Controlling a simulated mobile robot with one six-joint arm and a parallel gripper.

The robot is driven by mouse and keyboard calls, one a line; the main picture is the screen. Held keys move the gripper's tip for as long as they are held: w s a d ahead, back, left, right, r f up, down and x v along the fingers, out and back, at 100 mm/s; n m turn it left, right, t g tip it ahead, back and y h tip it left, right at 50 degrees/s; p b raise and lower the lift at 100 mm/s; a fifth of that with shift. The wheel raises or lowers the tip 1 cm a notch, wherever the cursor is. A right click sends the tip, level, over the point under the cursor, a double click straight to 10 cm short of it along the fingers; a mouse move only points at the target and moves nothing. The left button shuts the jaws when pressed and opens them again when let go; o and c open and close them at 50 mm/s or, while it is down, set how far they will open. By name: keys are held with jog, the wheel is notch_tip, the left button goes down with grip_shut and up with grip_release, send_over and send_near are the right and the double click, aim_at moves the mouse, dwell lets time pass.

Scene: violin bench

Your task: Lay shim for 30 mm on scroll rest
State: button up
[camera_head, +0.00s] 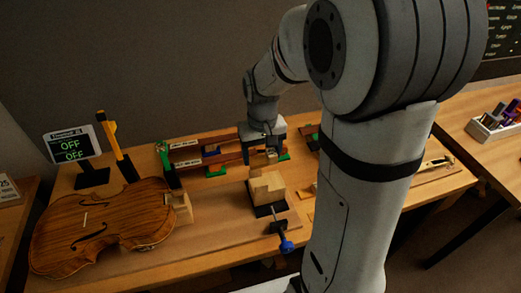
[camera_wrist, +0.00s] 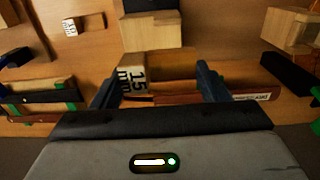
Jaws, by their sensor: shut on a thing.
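My gripper (camera_head: 268,149) is above the bench, in front of the low rack. In the wrist view my gripper (camera_wrist: 158,72) has its two dark fingers on either side of a small wooden shim (camera_wrist: 133,76) whose label reads 15 mm. It is shut on this shim; the shim also shows small under the jaws in the head view (camera_head: 271,156). A stepped pale wooden block (camera_head: 266,186), which looks like the scroll rest, stands on a dark base in front of the gripper. The same block shows ahead of the fingers in the wrist view (camera_wrist: 152,32), apart from the shim.
A violin body (camera_head: 100,228) lies at the left of the bench. A display reading OFF (camera_head: 72,147) and a yellow-black tool (camera_head: 116,145) stand behind it. A blue-handled clamp (camera_head: 286,245) is at the front. Another labelled small block (camera_wrist: 70,27) lies in the wrist view.

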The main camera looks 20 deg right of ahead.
aim_at(263, 181)
jog(key=shift+d, duration=0.2)
jog(key=shift+s+f+b, duration=0.1)
jog(key=shift+f+b, duration=0.3)
notch_tip(263, 181, down, 8)
jog(key=b, duration=0.6)
jog(key=o, duration=1)
jog(key=shift+o, duration=0.2)
